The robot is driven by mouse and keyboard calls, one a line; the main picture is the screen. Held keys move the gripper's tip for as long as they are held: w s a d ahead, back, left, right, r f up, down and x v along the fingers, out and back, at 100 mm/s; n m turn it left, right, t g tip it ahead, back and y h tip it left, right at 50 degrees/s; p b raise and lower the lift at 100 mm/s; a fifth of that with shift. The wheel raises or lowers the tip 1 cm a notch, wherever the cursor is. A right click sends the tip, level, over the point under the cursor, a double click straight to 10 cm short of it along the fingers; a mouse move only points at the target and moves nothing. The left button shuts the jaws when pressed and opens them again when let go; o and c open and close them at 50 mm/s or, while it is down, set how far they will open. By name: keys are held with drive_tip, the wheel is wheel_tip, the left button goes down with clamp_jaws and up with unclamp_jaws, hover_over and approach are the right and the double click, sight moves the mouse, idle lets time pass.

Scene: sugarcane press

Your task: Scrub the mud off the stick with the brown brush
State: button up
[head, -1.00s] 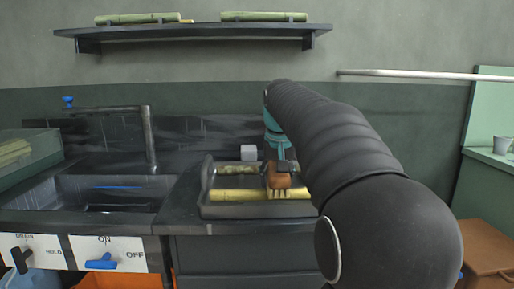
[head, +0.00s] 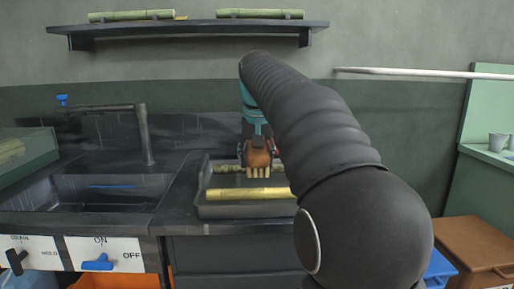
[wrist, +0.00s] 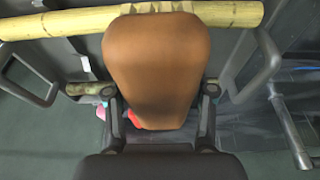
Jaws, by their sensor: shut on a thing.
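My gripper (head: 259,153) is shut on the brown brush (head: 258,159), with its pale bristles pointing down. In the wrist view the brush (wrist: 157,65) fills the middle, between the fingers. A yellow stick (head: 225,194) lies along the front of the dark tray (head: 248,210); it also shows in the wrist view (wrist: 60,22). A greener stick with dark patches (head: 227,167) lies at the back of the tray, partly hidden by the brush. The bristles are above the tray, near the back stick; I cannot tell whether they touch it.
A sink (head: 85,193) with a tap (head: 145,135) is left of the tray. A shelf (head: 190,28) above bears more green sticks. A brown box (head: 480,245) and cups (head: 497,141) are at the right. My arm hides the counter right of the tray.

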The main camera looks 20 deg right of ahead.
drive_tip(key=shift+r, duration=1.35)
